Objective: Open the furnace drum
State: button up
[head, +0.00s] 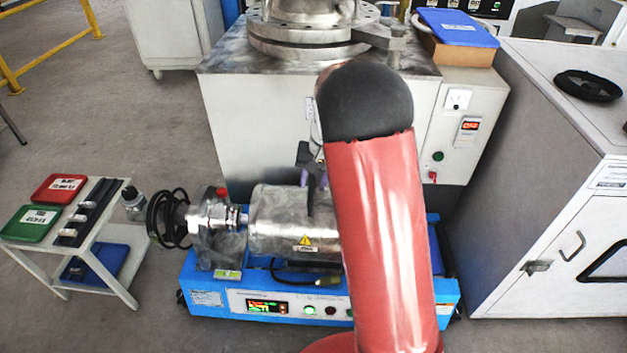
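The furnace drum (277,220) is a silver horizontal cylinder with a yellow warning label. It sits on a blue base unit (205,296) with a lit display and buttons. My red and black arm covers the drum's right part. My gripper (312,195) shows only in part, just left of my arm, at the top edge of the drum. A dark narrow part there overlaps the drum's upper side. I cannot tell whether it touches the drum, or whether the fingers are open or shut. A metal fitting with a coiled black cable (168,220) is at the drum's left end.
A steel furnace cabinet (260,120) stands right behind the drum. A grey cabinet (540,215) is close on the right. A small white table (105,235) with red and green trays stands on the left. Open floor (100,120) lies at the back left.

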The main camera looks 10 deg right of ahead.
grip_shut()
dwell(0.3)
jog(key=s+d+b, duration=0.1)
jog(key=s+d, duration=0.3)
jog(key=d, duration=0.9)
jog(key=s+d+b, duration=0.1)
jog(key=s+d, duration=0.3)
jog(key=d, duration=0.9)
jog(key=shift+s, duration=0.25)
grip_release()
jog(key=shift+r, duration=0.1)
notch_tip(320, 180, up, 8)
jog(key=d, duration=0.1)
jog(key=shift+s+d+f, duration=0.15)
jog(key=shift+s+f, duration=0.05)
jog(key=shift+f, duration=0.05)
